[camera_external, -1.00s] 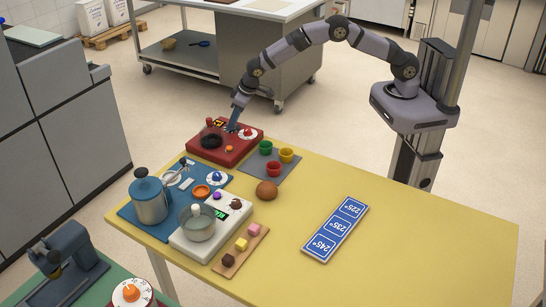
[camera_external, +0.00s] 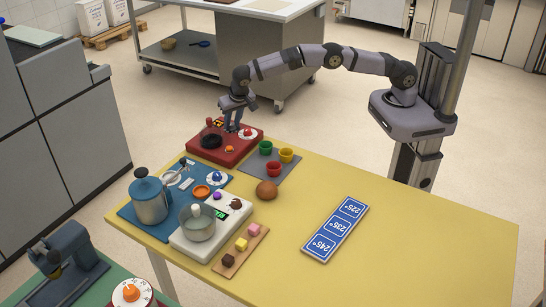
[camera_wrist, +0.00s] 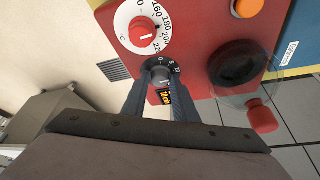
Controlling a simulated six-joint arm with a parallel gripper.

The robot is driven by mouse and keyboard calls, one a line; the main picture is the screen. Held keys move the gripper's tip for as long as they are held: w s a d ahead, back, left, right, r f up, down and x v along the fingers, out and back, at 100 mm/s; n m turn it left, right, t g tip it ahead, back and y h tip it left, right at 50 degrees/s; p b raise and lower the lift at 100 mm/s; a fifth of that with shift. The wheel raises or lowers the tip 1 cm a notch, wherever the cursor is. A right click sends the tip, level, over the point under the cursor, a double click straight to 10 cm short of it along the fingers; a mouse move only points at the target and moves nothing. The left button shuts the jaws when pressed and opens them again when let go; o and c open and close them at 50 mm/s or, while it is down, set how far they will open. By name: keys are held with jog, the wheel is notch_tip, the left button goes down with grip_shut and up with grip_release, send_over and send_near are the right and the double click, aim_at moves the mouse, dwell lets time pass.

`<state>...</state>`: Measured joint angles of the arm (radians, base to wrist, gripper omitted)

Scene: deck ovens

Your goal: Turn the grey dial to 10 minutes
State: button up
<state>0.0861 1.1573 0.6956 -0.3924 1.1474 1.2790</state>
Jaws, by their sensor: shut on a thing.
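The grey dial (camera_wrist: 158,70) is on the red panel (camera_wrist: 196,60), with a dark ring of small white marks around it. In the wrist view my gripper (camera_wrist: 157,86) is shut on its knob, one finger on each side. A small display with orange digits (camera_wrist: 163,97) lies between the fingers; I cannot read it surely. In the external view my gripper (camera_external: 231,130) points down onto the red panel (camera_external: 243,146), and its fingers hide the grey dial there. The dial's exact setting cannot be told.
A white temperature dial with a red knob (camera_wrist: 142,32) is close beside the grey dial. Coloured cups (camera_external: 286,155) stand nearby.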

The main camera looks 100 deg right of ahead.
jog(key=shift+f, duration=0.1)
dwell(0.4)
jog(key=o, duration=1)
jog(key=shift+r, duration=0.2)
jog(key=shift+b+v, duration=0.9)
jog(key=shift+v, duration=2.65)
